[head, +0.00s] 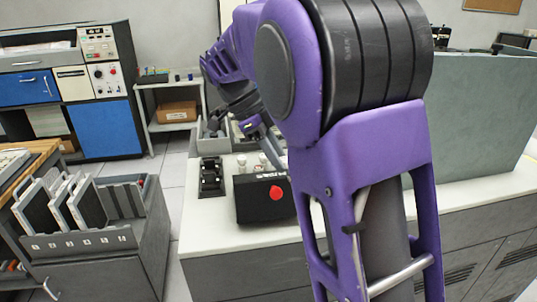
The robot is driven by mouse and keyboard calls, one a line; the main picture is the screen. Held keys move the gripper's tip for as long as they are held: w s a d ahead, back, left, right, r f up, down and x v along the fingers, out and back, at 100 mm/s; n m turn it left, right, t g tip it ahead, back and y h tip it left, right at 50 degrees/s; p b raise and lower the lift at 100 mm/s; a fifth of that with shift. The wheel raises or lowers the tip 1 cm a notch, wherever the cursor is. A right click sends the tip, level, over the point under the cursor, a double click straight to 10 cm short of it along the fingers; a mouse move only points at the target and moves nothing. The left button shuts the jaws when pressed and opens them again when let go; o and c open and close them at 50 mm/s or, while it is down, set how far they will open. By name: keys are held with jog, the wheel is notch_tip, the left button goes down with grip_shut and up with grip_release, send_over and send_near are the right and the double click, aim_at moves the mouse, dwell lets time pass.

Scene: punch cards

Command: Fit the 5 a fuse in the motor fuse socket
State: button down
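My gripper (273,152) is small and far off, low over the white counter behind a black box, and partly hidden by my purple arm. Whether its fingers are open or shut, or hold anything, I cannot tell. A black block (211,177) with light parts lies on the counter left of the box. I cannot tell whether it holds the motor fuse socket, and I can pick out no labelled socket.
The black box (245,208) with a red button (276,193) stands on the counter (215,238). A grey bin (211,146) is behind. A grey panel (470,120) rises at right. A card cart (105,262) stands at left, with floor between.

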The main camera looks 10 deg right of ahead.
jog(key=shift+f+b, duration=2.45)
jog(key=shift+f, duration=0.85)
jog(key=c, duration=0.6)
grip_release()
jog(key=shift+f, duration=0.1)
jog(key=shift+o, duration=0.2)
jog(key=p+v, duration=0.4)
jog(key=v, duration=1.3)
jog(key=shift+r, duration=0.4)
